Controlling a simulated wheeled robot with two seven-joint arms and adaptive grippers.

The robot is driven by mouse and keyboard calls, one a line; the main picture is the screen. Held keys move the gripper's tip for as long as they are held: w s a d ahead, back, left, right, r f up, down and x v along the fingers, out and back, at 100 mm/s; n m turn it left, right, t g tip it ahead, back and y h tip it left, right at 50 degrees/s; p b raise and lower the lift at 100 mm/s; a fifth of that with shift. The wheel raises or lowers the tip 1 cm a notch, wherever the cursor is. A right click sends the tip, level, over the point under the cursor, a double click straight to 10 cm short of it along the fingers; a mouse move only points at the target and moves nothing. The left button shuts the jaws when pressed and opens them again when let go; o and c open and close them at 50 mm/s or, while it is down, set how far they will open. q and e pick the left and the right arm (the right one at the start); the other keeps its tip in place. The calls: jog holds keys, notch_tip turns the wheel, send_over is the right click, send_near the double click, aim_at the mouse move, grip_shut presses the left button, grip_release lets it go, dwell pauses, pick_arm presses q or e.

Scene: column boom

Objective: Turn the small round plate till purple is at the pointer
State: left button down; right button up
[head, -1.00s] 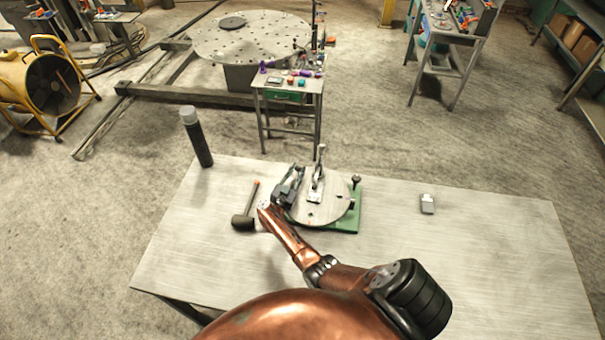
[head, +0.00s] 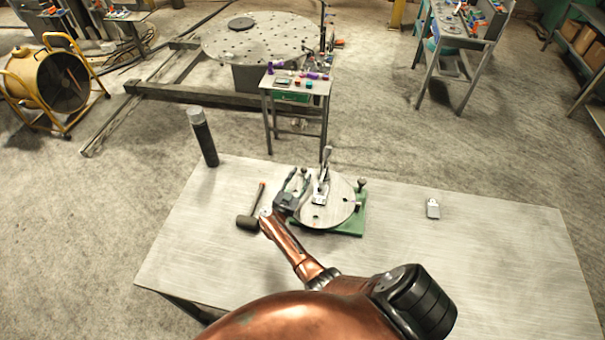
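The small round plate (head: 338,211) is a grey disc with holes, lying on a green base (head: 355,229) on the table. A silver toggle clamp (head: 321,190) with a raised handle stands on the plate. A dark knob (head: 361,184) sits at the base's right side. I cannot make out purple or a clear pointer. My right gripper (head: 297,181) is over the plate's left edge, left of the clamp, its two dark fingers apart with nothing seen between them. Whether it touches the plate is unclear. It hides part of the left rim. My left gripper is out of view.
A dark mallet (head: 248,222) lies just left of my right gripper. A black cylinder with a grey top (head: 203,137) stands at the table's back left. A small grey item (head: 433,209) lies to the right. The table's right side (head: 490,260) is mostly clear.

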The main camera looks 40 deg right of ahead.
jog(key=v, duration=0.5)
jog(key=shift+d, duration=0.1)
dwell(0.3)
